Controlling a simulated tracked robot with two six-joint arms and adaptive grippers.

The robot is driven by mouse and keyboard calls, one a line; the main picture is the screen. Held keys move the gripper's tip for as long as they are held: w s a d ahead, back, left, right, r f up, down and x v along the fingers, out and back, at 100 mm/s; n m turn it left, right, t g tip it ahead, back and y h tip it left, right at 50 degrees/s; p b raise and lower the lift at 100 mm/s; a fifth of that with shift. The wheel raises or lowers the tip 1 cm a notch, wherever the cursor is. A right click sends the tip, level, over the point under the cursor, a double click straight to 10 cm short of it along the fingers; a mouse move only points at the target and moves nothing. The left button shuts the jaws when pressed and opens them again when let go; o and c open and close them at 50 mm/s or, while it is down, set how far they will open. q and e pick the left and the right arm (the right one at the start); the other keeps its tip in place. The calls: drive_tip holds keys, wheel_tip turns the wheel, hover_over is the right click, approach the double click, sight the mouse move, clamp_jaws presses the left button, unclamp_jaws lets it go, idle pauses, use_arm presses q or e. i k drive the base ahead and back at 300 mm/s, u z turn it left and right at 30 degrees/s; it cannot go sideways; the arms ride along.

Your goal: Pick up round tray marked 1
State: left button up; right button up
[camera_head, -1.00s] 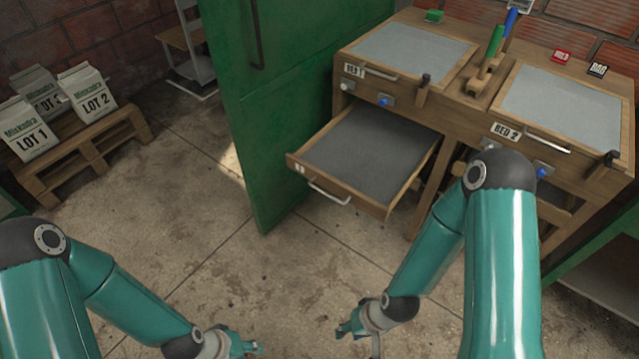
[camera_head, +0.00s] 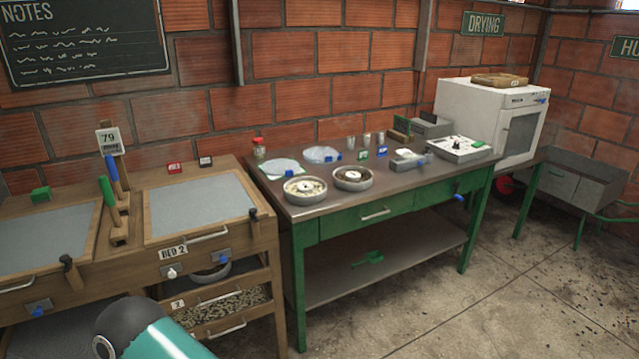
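Two round grey trays stand on the green table. The left tray (camera_head: 305,198) holds pale contents and the right tray (camera_head: 352,186) holds darker brown contents. No number is readable on either, so I cannot tell which is marked 1. Another round container (camera_head: 211,273) sits under the bed labelled BED 2, partly hidden by the bed's frame. Neither of my grippers is in view; only part of one of my arms shows at the bottom left.
The green table (camera_head: 405,205) also bears two clear round dishes with blue tags (camera_head: 322,155), a jar (camera_head: 259,148), small cards and a white device (camera_head: 458,149). The wooden bed bench (camera_head: 190,247) adjoins it on the left. A white oven (camera_head: 480,110) stands behind right. Floor in front is clear.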

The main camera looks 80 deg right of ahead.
sight(350, 178)
drive_tip(key=k, duration=0.1)
drive_tip(key=u, duration=0.25)
drive_tip(key=i, duration=0.2)
drive_tip(key=z, duration=3.2)
drive_tip(key=i, duration=0.6)
drive_tip(key=u, duration=0.25)
drive_tip(key=k, duration=0.55)
drive_tip(key=u, duration=0.1)
drive_tip(key=i, duration=0.1)
drive_tip(key=z, duration=0.3)
